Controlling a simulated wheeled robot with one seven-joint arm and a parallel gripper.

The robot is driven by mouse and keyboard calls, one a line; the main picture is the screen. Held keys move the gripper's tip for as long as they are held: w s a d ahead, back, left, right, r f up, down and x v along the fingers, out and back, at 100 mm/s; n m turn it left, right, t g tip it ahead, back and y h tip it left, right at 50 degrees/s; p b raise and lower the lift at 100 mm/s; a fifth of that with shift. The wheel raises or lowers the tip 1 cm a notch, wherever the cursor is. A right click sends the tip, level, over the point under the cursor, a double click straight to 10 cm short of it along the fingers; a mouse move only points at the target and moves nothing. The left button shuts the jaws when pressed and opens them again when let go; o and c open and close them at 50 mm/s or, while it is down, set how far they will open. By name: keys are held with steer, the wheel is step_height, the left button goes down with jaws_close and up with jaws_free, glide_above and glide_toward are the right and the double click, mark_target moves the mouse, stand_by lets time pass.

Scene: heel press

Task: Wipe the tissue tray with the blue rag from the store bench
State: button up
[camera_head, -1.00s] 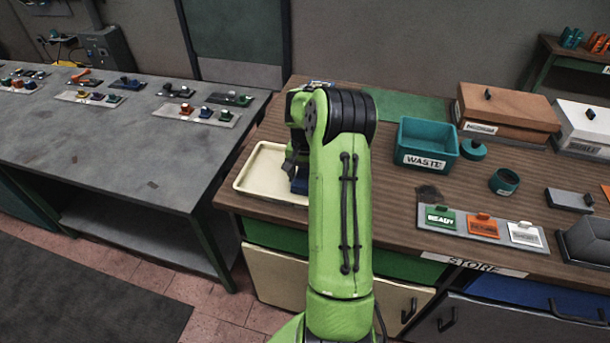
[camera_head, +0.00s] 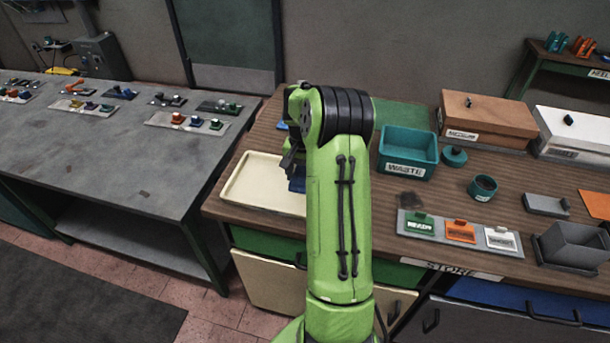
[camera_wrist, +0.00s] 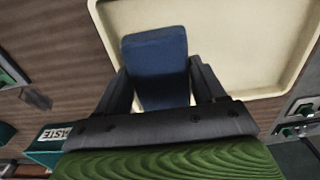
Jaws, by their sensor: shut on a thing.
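The tissue tray (camera_head: 250,190) is a shallow cream tray on the wooden store bench (camera_head: 240,150), left of my arm in the head view. It also fills much of the wrist view (camera_wrist: 240,45). My gripper (camera_wrist: 162,95) is shut on the blue rag (camera_wrist: 155,60), a dark blue folded block between the fingers. In the wrist view the rag is over the tray's edge area; I cannot tell whether it touches the tray. In the head view my arm hides most of the gripper, and only a sliver of the rag (camera_head: 297,185) shows by the tray's right side.
A plate of READY, orange and white tags (camera_head: 460,232) lies at the front. Brown (camera_head: 485,118) and white boxes stand behind. A grey table (camera_head: 110,150) is at left.

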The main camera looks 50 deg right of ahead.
steer(key=shift+r+p, duration=0.7)
steer(key=shift+r, duration=0.55)
